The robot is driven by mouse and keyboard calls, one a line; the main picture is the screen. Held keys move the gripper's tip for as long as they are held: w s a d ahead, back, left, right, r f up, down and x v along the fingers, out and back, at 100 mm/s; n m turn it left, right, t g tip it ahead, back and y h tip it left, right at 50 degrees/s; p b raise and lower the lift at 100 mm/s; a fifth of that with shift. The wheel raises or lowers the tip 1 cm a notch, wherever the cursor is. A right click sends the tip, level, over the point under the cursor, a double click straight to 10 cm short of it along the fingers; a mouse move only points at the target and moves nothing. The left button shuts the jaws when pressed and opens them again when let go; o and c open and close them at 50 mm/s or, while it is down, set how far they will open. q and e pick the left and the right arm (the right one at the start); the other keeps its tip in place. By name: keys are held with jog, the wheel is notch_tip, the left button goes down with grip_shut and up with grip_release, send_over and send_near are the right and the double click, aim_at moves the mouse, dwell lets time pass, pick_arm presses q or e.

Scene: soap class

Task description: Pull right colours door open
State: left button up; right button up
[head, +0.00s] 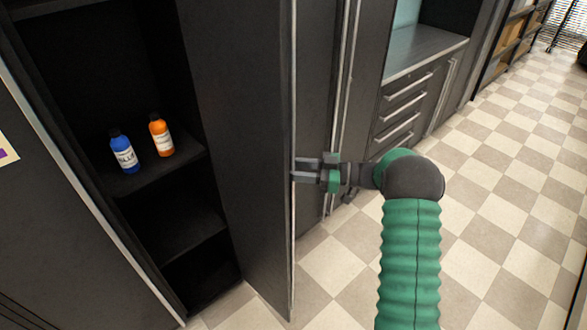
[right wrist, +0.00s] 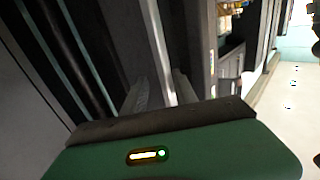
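The dark cabinet door (head: 245,160) stands swung open, with its inner face towards me and a pale edge running down its right side. My right gripper (head: 305,170) is at the outer side of this door, about mid-height, with its fingertips at the pale edge. The right wrist view shows its two fingers (right wrist: 160,92) spread apart, with a bright vertical strip between them. I cannot tell whether they touch the door. The opened cabinet holds a blue bottle (head: 124,152) and an orange bottle (head: 160,136) on a shelf. My left gripper is not in view.
A closed dark door (head: 40,200) stands left of the opening. Further right are more cabinet fronts and a drawer unit (head: 400,110) with bar handles. The checkered floor (head: 500,210) is clear on the right.

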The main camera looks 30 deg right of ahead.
jog(key=shift+s+d, duration=0.15)
jog(key=shift+d+f, duration=0.1)
jog(key=shift+d, duration=0.2)
jog(key=b+v, duration=0.2)
jog(key=v, duration=1.4)
jog(key=shift+s+d, duration=0.3)
